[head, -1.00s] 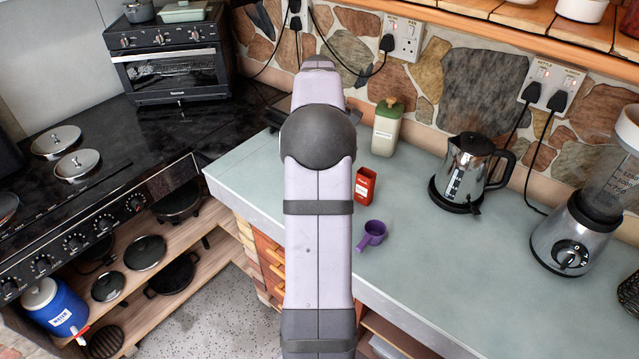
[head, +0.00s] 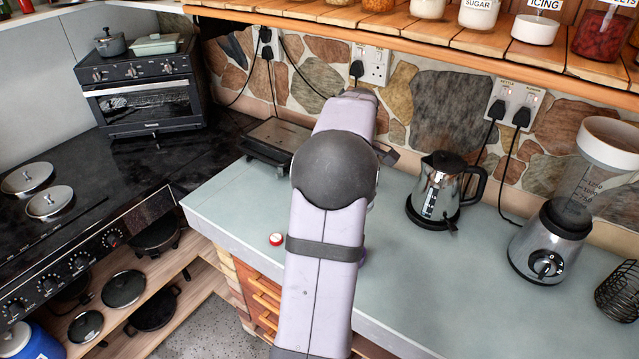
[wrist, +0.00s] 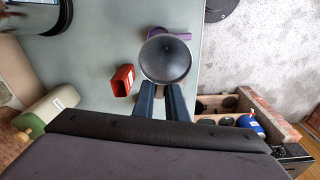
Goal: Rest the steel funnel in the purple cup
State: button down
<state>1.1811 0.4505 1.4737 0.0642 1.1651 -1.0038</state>
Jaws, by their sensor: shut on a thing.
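The steel funnel (wrist: 166,60) shows in the wrist view as a dark, shiny round bowl, seen from its wide side. My gripper (wrist: 162,88) is shut on its near edge. In the head view my arm hides the gripper and most of the cup.
A red box (wrist: 122,80) stands left of the funnel, close to my gripper. A green-lidded container (wrist: 50,112) is further left. In the head view a kettle (head: 437,190) and a blender (head: 550,235) stand to the right. A small red-and-white round item (head: 276,239) lies left of my arm.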

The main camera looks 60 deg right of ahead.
notch_tip(320, 180, down, 7)
jog(key=d+m+t, duration=0.1)
jog(key=d+m, duration=0.1)
jog(key=m, duration=0.1)
jog(key=shift+d+f+h, duration=0.2)
jog(key=shift+d+h, duration=0.05)
jog(key=shift+h, duration=0.05)
jog(key=shift+w+f, duration=0.1)
jog(key=shift+f, duration=0.2)
jog(key=shift+f+b, duration=3.15)
jog(key=shift+f, duration=1.1)
jog(key=c, duration=1.2)
grip_release()
